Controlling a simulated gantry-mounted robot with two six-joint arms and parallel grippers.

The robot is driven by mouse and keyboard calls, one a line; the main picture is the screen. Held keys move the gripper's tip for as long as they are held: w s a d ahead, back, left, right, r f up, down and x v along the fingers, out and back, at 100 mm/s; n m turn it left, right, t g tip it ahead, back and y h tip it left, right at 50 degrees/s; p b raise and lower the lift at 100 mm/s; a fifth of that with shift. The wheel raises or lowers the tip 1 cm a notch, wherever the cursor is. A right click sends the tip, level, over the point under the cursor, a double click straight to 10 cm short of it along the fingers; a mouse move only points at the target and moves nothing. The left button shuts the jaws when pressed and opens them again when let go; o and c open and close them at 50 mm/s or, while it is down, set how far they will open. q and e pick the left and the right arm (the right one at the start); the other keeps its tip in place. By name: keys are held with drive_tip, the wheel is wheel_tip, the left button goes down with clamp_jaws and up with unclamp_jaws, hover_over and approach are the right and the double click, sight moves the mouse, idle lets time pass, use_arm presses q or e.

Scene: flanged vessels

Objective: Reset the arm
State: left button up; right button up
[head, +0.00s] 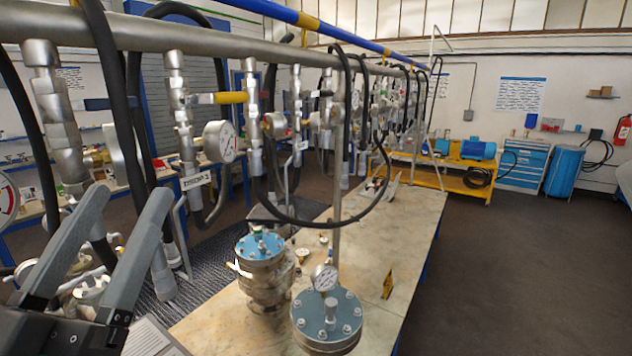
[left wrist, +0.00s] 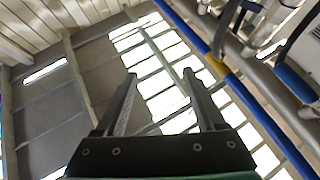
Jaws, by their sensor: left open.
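My left gripper (head: 128,235) is at the lower left of the head view, with its two dark fingers apart and nothing between them. In the left wrist view the same gripper (left wrist: 160,90) points up toward the roof and windows, open and empty. My right gripper is in neither view.
A steel pipe manifold (head: 240,55) with hoses, valves and gauges runs across above the table (head: 400,230), close to my left gripper. A small yellow sign (head: 388,284) stands on the table. Open floor (head: 520,270) lies to the right.

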use_arm(q)
drive_tip(key=s+d+f+t+h+b, duration=0.1)
drive_tip(key=s+f+t+h+b, duration=0.15)
drive_tip(key=s+f+b, duration=0.4)
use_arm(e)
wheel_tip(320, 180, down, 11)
use_arm(q)
wheel_tip(320, 180, up, 29)
drive_tip(key=p, duration=2.7)
drive_tip(key=shift+w+f+m+y, duration=0.2)
drive_tip(key=shift+w+m+y, duration=0.1)
drive_tip(key=shift+y, duration=0.15)
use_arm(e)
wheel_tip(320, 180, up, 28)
